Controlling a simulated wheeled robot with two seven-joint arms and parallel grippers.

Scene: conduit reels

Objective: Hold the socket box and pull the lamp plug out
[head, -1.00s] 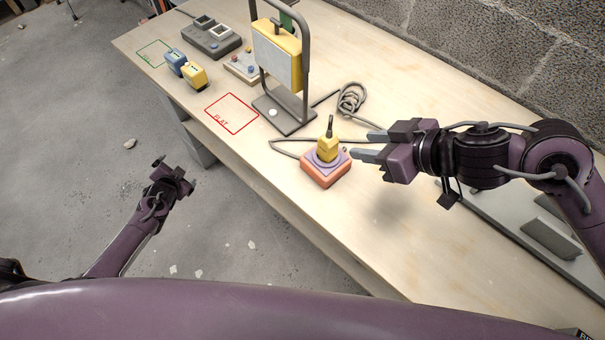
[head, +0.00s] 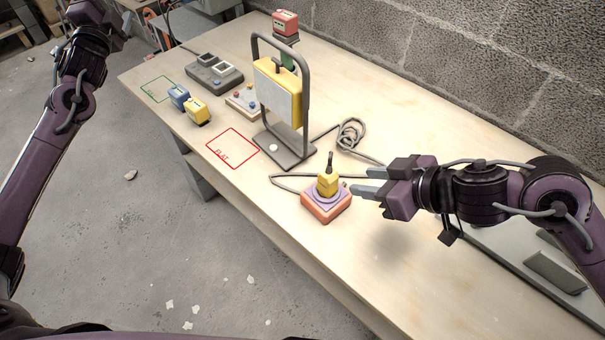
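The socket box (head: 318,211) is an orange-red block with a purple top, on the wooden bench. The yellow lamp plug (head: 327,185) stands upright in its top, its dark cable end pointing up. My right gripper (head: 360,182) is open and empty, just right of the box, its two grey fingers pointing left towards it. It appears apart from both. The work lamp (head: 279,92), yellow with a grey frame, stands behind on the bench. My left arm reaches up at the far left; its gripper is at the top edge, with its fingers cut off or hidden.
A grey cable lies coiled (head: 351,134) behind the socket box. Blue (head: 178,97) and yellow (head: 197,111) blocks, a red FLAT outline (head: 232,149), a green outline and grey switch boxes (head: 214,73) lie farther left. A grey tray is at right. A block wall bounds the back.

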